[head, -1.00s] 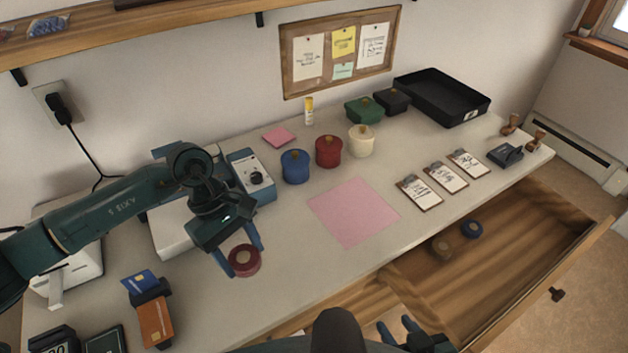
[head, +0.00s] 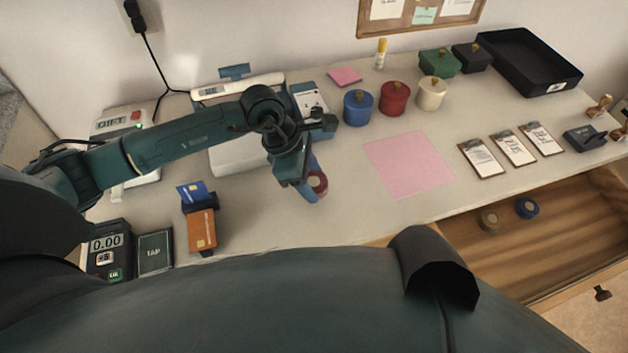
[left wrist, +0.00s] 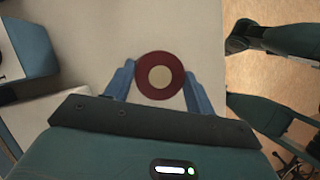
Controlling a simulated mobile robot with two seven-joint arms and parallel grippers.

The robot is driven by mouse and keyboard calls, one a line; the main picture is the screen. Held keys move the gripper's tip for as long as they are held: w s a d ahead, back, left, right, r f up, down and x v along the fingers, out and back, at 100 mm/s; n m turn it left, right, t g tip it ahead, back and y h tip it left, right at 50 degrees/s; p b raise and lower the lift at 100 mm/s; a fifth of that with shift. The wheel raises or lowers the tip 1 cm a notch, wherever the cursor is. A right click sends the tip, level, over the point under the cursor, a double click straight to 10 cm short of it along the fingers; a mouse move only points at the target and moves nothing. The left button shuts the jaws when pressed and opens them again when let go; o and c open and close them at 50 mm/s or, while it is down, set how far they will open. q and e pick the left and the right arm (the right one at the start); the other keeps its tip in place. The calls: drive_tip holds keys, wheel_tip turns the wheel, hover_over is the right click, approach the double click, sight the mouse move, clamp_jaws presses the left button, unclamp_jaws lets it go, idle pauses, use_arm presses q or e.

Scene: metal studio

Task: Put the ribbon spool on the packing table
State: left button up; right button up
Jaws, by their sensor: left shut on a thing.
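The red ribbon spool (head: 317,183), with a tan centre, is between the fingers of my left gripper (head: 308,187). In the left wrist view the spool (left wrist: 160,77) sits at the fingertips of the left gripper (left wrist: 155,85), with a finger against each side. The jaws are shut on it. It is over the pale top of the packing table (head: 350,210), left of the pink sheet; I cannot tell whether it touches the top. My right gripper is not visible in the head view, and I cannot make it out in the left wrist view.
The pink sheet (head: 408,164) lies flat. Blue (head: 358,108), red (head: 395,98) and cream (head: 432,93) pots stand behind it. A card stand (head: 201,228) is to the left. An open drawer (head: 560,230) at front right holds a tan and a blue spool.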

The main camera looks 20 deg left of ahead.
use_arm(q)
drive_tip(key=shift+f, duration=1.8)
drive_tip(key=shift+f, duration=0.2)
drive_tip(key=o, duration=1)
drive_tip(key=shift+r, duration=0.1)
drive_tip(key=v, duration=1.2)
drive_tip(key=shift+r+b, duration=0.15)
drive_tip(key=shift+b, duration=0.15)
